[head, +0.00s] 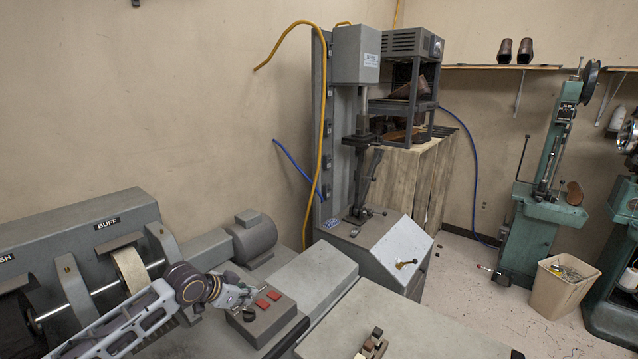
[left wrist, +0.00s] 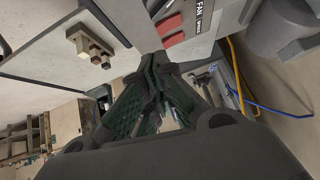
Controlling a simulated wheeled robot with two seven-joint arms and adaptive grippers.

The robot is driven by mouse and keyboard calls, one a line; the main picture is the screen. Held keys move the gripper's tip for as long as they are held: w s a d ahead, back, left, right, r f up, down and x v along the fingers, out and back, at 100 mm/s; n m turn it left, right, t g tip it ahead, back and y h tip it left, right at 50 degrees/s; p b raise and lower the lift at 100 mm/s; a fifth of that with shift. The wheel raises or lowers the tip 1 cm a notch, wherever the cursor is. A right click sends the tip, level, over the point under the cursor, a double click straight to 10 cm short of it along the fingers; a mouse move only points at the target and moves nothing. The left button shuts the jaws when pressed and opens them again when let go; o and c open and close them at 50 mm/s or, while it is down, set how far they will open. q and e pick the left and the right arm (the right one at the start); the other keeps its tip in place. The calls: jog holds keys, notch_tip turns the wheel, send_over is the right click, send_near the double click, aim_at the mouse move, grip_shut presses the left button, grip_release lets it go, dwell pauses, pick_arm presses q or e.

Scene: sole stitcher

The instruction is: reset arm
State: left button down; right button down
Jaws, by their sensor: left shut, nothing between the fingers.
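My left arm comes in from the lower left in the head view. My left gripper (head: 238,296) is over the near left side of a grey control box (head: 272,322) with red buttons (head: 268,299). In the left wrist view the dark green fingers of the gripper (left wrist: 160,68) are closed together with nothing between them. The red buttons (left wrist: 171,24) and a FAN label show just beyond the fingertips there. I cannot tell whether the fingertips touch the box. My right gripper is in neither view.
A buffing machine (head: 85,225) stands at the left. A tall grey press (head: 385,240) stands in the middle behind the grey bench (head: 410,325). A green stitching machine (head: 530,220) and a beige bin (head: 557,292) are at the right. Floor shows between press and bin.

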pick_arm(q)
jog(key=s+d+f+g, duration=0.1)
jog(key=s+d+f, duration=0.35)
jog(key=s, duration=0.25)
jog(key=s+d+f, duration=0.3)
jog(key=s+d, duration=0.2)
jog(key=s, duration=0.2)
jog(key=s+a+f+n+g+y, duration=0.1)
jog(key=s+a+f+n+y, duration=0.15)
jog(key=s+a, duration=0.45)
jog(key=s+a+f+n+g+y, duration=0.2)
jog(key=s+a+n, duration=0.15)
jog(key=s, duration=0.85)
notch_tip(320, 180, down, 32)
jog(key=s, duration=0.2)
jog(key=s+a+f+g, duration=0.1)
jog(key=s+a+f, duration=0.1)
jog(key=s+f, duration=0.8)
jog(key=s+a+f+g, duration=0.1)
jog(key=s+f, duration=0.9)
jog(key=s, duration=0.2)
jog(key=shift+s+a+f, duration=0.25)
jog(key=shift+s+a, duration=0.05)
jog(key=shift+a, duration=0.05)
